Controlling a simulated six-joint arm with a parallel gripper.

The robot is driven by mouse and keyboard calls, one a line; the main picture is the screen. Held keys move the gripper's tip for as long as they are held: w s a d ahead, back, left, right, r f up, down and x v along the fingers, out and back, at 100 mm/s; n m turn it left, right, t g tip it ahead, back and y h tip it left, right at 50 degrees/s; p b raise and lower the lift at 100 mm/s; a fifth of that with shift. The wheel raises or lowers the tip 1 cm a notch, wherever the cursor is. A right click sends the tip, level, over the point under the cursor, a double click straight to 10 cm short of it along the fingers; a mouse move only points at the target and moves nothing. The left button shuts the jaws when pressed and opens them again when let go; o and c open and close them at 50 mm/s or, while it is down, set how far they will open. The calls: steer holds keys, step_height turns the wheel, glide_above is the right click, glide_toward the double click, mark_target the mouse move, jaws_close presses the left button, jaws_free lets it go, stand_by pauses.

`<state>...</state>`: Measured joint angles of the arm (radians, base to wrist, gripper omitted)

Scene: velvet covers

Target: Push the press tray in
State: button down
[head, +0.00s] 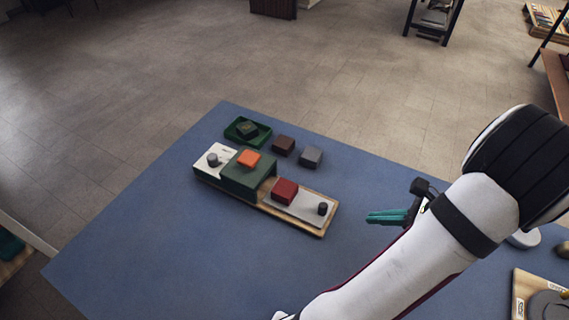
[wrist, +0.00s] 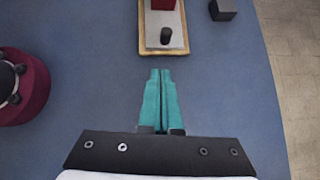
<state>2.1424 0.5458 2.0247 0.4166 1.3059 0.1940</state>
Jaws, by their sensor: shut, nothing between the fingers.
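The press stands on a wooden base (head: 316,229) on the blue table. Its green block (head: 240,178) has an orange block (head: 248,158) on top and a white panel with a grey knob (head: 213,160) at its left. The light grey press tray (head: 302,206) extends out to the right of the green block. A dark red block (head: 285,191) sits on the tray, and a black knob (head: 323,208) stands at its outer end. My gripper (head: 370,217) is shut and empty, right of the tray's outer end and apart from it. In the wrist view the tray (wrist: 155,30) lies straight beyond my fingertips (wrist: 160,72).
A green dish (head: 232,133) holding a dark green block, a brown block (head: 283,145) and a grey block (head: 311,156) stand behind the press. A dark red round object (wrist: 30,90) is at the left of the wrist view. Bare table lies between my fingertips and the tray.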

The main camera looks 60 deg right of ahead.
mark_target(293, 194)
steer(key=shift+m+h, duration=0.3)
steer(key=shift+m, duration=0.1)
steer(key=x, duration=0.6)
steer(key=s+f+x, duration=0.1)
steer(key=x, duration=0.1)
steer(key=shift+w+f, duration=0.2)
steer(key=shift+f, duration=0.15)
steer(key=w, duration=0.3)
steer(key=shift+w+d+f, duration=0.15)
steer(key=shift+w+d, duration=0.05)
steer(key=shift+d, duration=0.2)
steer(key=shift+w+d, duration=0.1)
steer(key=shift+w, duration=0.3)
steer(key=w, duration=1.1)
steer(key=shift+w, duration=0.15)
